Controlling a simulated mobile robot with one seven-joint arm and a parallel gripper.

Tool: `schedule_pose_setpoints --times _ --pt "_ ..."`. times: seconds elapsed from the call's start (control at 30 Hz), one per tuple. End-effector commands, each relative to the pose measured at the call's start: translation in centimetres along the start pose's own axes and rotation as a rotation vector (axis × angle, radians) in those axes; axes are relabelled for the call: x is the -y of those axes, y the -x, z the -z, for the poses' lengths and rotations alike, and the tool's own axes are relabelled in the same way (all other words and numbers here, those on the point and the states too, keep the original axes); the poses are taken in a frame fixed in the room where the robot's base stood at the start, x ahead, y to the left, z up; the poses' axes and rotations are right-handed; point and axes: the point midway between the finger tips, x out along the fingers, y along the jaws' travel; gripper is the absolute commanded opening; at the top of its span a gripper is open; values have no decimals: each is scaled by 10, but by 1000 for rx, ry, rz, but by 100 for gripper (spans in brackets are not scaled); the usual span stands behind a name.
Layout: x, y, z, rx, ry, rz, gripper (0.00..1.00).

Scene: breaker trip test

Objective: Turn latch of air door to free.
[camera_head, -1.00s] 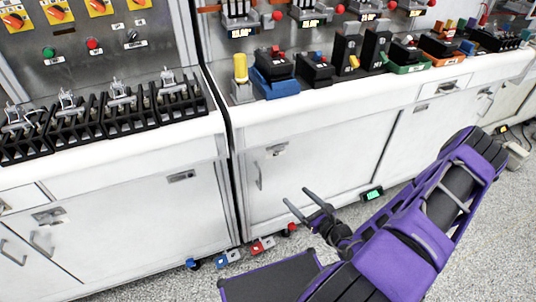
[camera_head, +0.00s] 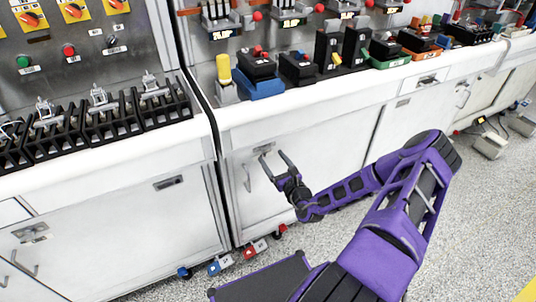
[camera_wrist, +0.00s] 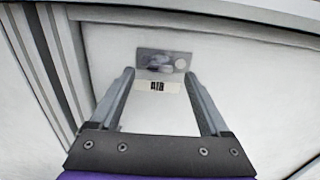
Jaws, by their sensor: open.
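The latch (camera_wrist: 160,62) is a small grey metal plate with a darker raised part and a pale round spot, mounted on a white cabinet door (camera_head: 325,155). A small label with dark print (camera_wrist: 158,86) sits just below it; I cannot read it surely. My gripper (camera_head: 272,155) is open and empty in front of the door's upper left part. In the wrist view, the two fingers (camera_wrist: 158,75) reach toward the latch, one on each side, with the latch beyond the tips. I cannot tell the latch's turned position.
A vertical door handle (camera_head: 247,178) is left of my gripper. The white counter (camera_head: 290,108) juts out above it, carrying a blue-based block (camera_head: 260,88) and other devices. Red and blue plugs (camera_head: 255,248) lie on the floor below.

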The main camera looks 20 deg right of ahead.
Motion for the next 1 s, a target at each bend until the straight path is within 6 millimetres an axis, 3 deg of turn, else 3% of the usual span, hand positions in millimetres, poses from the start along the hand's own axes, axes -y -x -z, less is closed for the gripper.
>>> schedule_pose_setpoints --times 0.23,0.63,1.0 --pt "0 -33 1 0 -1 0 80" --pt "0 -39 0 0 -1 0 78" --pt "0 -39 0 0 -1 -1 12"
